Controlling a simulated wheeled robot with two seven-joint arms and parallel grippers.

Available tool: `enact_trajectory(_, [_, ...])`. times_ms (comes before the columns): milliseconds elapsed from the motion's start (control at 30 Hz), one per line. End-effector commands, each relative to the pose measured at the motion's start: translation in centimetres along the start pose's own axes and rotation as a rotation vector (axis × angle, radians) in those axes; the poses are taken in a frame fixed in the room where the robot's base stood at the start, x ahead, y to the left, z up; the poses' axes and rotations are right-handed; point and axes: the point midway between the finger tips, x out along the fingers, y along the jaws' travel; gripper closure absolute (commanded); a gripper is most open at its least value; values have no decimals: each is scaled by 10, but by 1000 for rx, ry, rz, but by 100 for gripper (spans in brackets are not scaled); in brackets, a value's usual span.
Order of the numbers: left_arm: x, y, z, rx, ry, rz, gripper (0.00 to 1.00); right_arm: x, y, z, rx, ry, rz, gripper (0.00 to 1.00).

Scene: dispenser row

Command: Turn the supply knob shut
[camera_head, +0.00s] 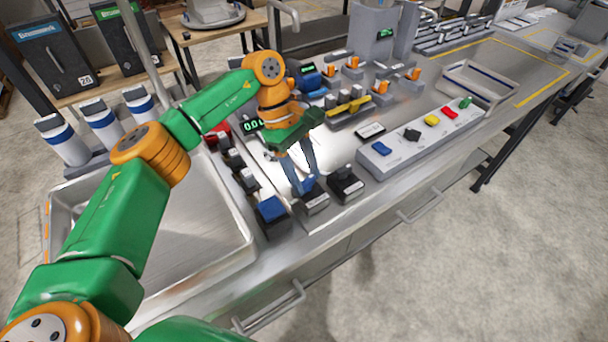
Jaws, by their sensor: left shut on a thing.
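My left gripper (306,184) reaches down from the left over the near edge of the counter. Its two blue-grey fingers are shut on a small blue knob (309,186). The knob sits on a dark block with a pale front label, too small to read. The fingers hide part of the knob, so its exact angle cannot be told. A similar block with a black knob (345,180) stands just to the right. A larger block with a blue top (270,208) stands just to the left. My right gripper is not in view.
A steel sink (230,250) lies left of the knobs. A row of dark switches runs back beside it. A pale strip with several coloured knobs (381,150) lies to the right, and an empty metal tray (452,92) stands beyond. The counter at far right is fairly clear.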

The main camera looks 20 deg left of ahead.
Motion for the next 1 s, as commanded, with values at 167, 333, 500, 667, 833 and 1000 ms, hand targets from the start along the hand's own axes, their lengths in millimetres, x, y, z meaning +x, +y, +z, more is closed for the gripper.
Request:
enact_trajectory(167, [-2, 2, 1, 122, -1, -48, 100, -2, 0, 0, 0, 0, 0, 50])
enact_trajectory(333, [-1, 2, 1, 216, 0, -87, 100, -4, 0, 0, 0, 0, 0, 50])
enact_trajectory(500, [-1, 2, 1, 281, 2, -114, 100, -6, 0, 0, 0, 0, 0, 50])
enact_trajectory(667, [-1, 3, 1, 314, 2, -127, 100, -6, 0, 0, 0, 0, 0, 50])
enact_trajectory(833, [-1, 3, 0, 329, 2, -133, 100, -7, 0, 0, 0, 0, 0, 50])
enact_trajectory(1000, [0, 2, 0, 331, 2, -134, 100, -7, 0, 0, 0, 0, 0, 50])
